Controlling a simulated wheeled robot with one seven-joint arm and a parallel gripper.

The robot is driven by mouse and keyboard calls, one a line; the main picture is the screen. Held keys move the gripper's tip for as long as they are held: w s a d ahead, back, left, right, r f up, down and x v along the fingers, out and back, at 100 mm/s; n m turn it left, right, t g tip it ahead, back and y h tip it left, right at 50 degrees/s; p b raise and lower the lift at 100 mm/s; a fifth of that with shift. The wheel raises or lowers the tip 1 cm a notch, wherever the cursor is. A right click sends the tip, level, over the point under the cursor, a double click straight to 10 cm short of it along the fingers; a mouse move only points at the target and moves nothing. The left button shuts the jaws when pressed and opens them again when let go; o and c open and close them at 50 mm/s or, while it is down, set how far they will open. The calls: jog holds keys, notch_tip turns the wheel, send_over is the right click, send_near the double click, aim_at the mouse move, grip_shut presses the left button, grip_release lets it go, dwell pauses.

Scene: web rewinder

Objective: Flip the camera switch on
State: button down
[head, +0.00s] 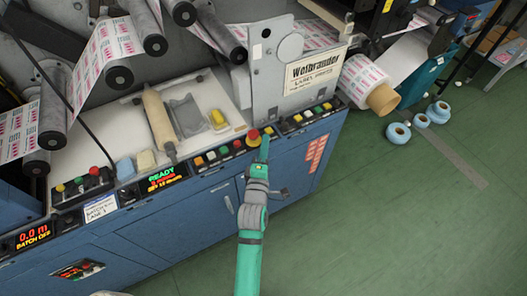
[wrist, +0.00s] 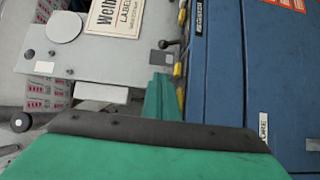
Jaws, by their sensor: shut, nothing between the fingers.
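My gripper (head: 264,147) is shut and empty at the front edge of the blue machine, just right of the red mushroom button (head: 253,135). In the wrist view its green fingers (wrist: 162,98) lie together over the edge of the control strip and hide part of it. The control strip (head: 307,114) with several small yellow and light buttons runs right from the gripper. A small dark lever or knob (wrist: 167,44) shows just beyond the fingertips in the wrist view. I cannot tell which control is the camera switch or its position; contact is also unclear.
Coloured buttons and a green-red READY display (head: 162,178) line the panel to the left. A grey plate with a Welbrander label (head: 315,70) rises behind the strip. Paper rolls (head: 383,98) overhang at the right. Green floor (head: 400,210) is open at the front right.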

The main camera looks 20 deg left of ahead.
aim_at(283, 122)
jog(key=x, duration=0.4)
jog(key=shift+w, duration=0.25)
jog(key=shift+w+d, duration=0.55)
jog(key=shift+w, duration=0.35)
jog(key=shift+w+d, duration=0.4)
jog(key=shift+w, duration=0.25)
jog(key=shift+d, duration=0.1)
jog(key=shift+w+r+m, duration=0.1)
jog(key=shift+w+m, duration=0.05)
jog(key=shift+m, duration=0.15)
